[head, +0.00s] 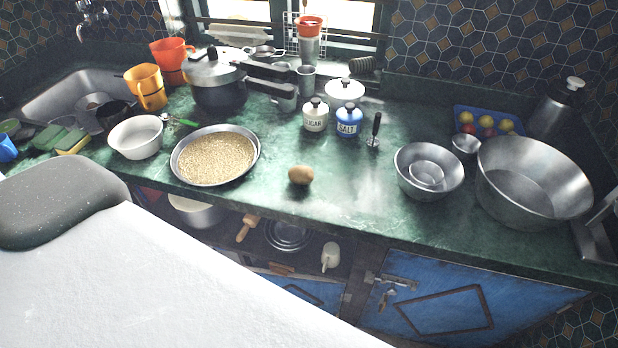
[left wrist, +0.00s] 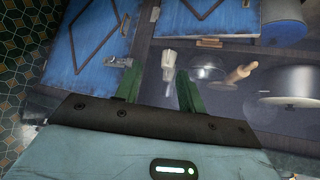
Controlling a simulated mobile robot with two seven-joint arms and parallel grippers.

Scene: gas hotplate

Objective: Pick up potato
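The potato (head: 301,175) is a small brown oval lying on the green countertop near its front edge, right of a pan of grain. It is not visible in the left wrist view. My left gripper (left wrist: 158,76) shows two green fingers spread apart with nothing between them. It faces the blue cabinet doors and the open shelf under the counter, away from the potato. In the head view a large white and grey part of my own body covers the lower left, and neither gripper shows.
The grain pan (head: 216,156) stands close left of the potato. A steel bowl (head: 429,170) is to its right, with the salt jar (head: 349,120) and sugar jar (head: 315,115) behind. The counter around the potato is clear. Below are a rolling pin (left wrist: 240,72) and blue doors (head: 440,296).

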